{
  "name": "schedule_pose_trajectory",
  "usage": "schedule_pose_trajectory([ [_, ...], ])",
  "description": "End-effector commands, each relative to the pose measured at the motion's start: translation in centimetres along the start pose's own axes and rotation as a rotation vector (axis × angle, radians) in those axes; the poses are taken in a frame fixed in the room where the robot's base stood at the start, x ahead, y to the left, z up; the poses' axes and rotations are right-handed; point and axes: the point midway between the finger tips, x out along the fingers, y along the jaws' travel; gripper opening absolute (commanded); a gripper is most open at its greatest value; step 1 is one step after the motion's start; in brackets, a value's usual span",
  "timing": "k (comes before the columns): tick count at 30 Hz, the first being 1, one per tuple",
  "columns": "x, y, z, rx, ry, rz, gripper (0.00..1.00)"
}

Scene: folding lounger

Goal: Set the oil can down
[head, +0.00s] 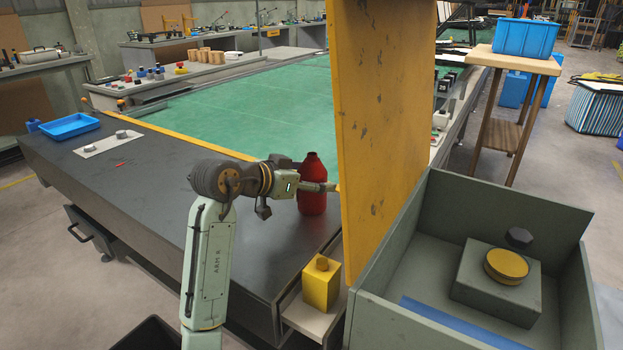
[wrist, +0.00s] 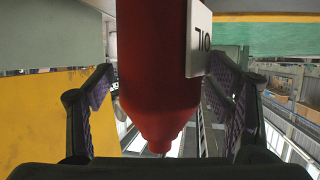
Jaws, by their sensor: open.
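The oil can (head: 312,192) is a red bottle with a narrower top, upright at the right end of the dark worktop (head: 150,190). Its base appears to rest on the worktop. My gripper (head: 318,186) reaches it from the left at mid-height and covers part of it. In the wrist view the can (wrist: 158,80) appears upside down, with a white label partly showing. The open fingers of my gripper (wrist: 162,108) stand on both sides of it, with visible gaps at each side.
A yellow panel (head: 385,130) rises close to the right of the can. A yellow box (head: 322,283) sits on a low shelf below. A grey open bin (head: 420,235) stands at the right. A blue tray (head: 70,126) lies far left; the worktop's middle is clear.

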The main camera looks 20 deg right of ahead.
Motion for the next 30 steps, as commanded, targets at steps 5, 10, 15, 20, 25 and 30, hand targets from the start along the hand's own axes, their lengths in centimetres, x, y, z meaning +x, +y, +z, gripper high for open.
schedule_pose_trajectory([
  [5, -0.8, -0.1, -0.1, 0.001, 0.002, -0.002, 0.73],
  [10, -3.9, -0.1, 0.0, 0.001, 0.002, -0.005, 0.73],
  [15, -7.7, -0.1, 0.0, 0.002, 0.002, -0.004, 0.73],
  [20, -10.4, -0.1, -0.1, 0.001, 0.001, -0.003, 0.73],
  [25, -11.8, 0.0, -0.1, 0.0, 0.0, -0.001, 0.73],
  [30, -12.1, 0.0, -0.1, 0.0, 0.0, 0.001, 0.73],
])
